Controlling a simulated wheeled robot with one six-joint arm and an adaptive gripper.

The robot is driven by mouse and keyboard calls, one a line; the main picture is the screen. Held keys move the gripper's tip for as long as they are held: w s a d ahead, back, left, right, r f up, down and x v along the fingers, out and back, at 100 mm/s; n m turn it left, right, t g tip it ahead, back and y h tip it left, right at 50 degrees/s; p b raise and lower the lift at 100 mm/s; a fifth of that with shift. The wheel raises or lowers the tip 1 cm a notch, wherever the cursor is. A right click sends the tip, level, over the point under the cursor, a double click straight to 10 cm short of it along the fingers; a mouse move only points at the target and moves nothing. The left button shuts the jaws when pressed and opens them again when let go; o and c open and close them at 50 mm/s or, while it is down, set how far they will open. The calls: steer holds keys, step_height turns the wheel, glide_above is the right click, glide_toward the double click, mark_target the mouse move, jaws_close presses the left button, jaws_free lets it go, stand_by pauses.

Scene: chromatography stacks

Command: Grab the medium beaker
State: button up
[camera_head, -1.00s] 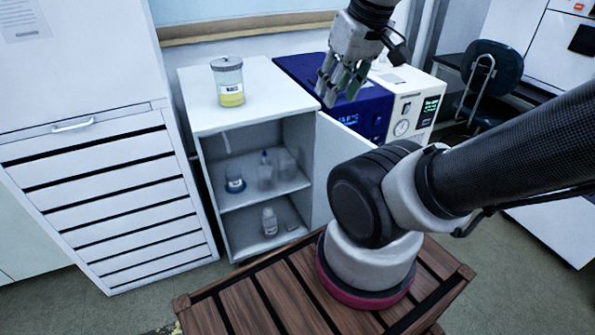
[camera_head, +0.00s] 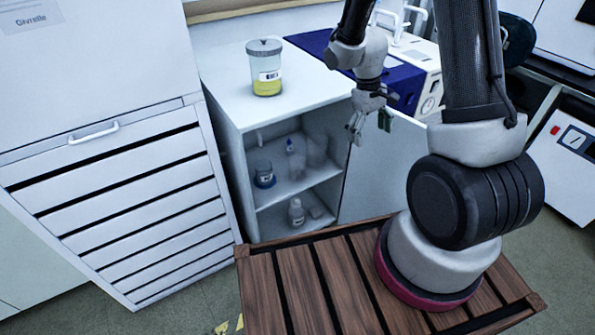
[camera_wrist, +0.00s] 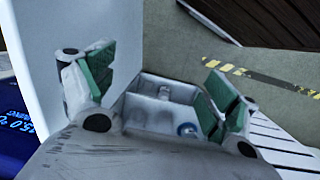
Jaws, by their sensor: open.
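A clear jar with a grey lid and yellow liquid (camera_head: 265,68) stands upright on the cabinet top. Inside the open cabinet, the upper shelf holds a low round vessel with a blue base (camera_head: 264,174), a bottle with a blue tip (camera_head: 295,160) and faint clear glassware (camera_head: 317,147). I cannot tell which of these is the medium beaker. My gripper (camera_head: 369,122) is open and empty in front of the cabinet's right side, apart from the glassware. In the wrist view, my gripper (camera_wrist: 160,78) spreads its green pads wide, with the blue-based vessel (camera_wrist: 187,130) seen between and beyond them.
The white cabinet (camera_head: 225,85) has its door (camera_head: 383,170) swung open to the right. A small bottle (camera_head: 296,212) stands on the lower shelf. A blue and white instrument (camera_head: 408,83) stands at the right. A drawer unit (camera_head: 130,205) stands at the left.

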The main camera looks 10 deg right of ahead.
mark_target(297, 167)
steer(key=w+a+f+n+t, duration=0.1)
steer(key=w+a+f, duration=0.15)
steer(key=f, duration=0.55)
steer(key=w+a+f+n+y, duration=0.1)
steer(key=w+f, duration=0.3)
steer(key=f, duration=0.4)
steer(key=w+a+f+n+t, duration=0.1)
steer(key=w+f, duration=0.2)
steer(key=f, duration=0.5)
steer(key=w+a+f+t+y, duration=0.1)
steer(key=w+a+f, duration=0.2)
steer(key=w, duration=0.2)
steer(key=w+a+f+n+t+y, duration=0.1)
steer(key=w+a+f+t+y, duration=0.1)
steer(key=w+a+f, duration=0.1)
steer(key=w+a+f+n+t+y, duration=0.1)
steer(key=w+a+f, duration=0.2)
steer(key=w+a, duration=0.2)
steer(key=shift+w+a+t, duration=0.1)
steer(key=shift+w+t, duration=0.2)
steer(key=shift+w, duration=0.55)
steer(key=c, duration=1.1)
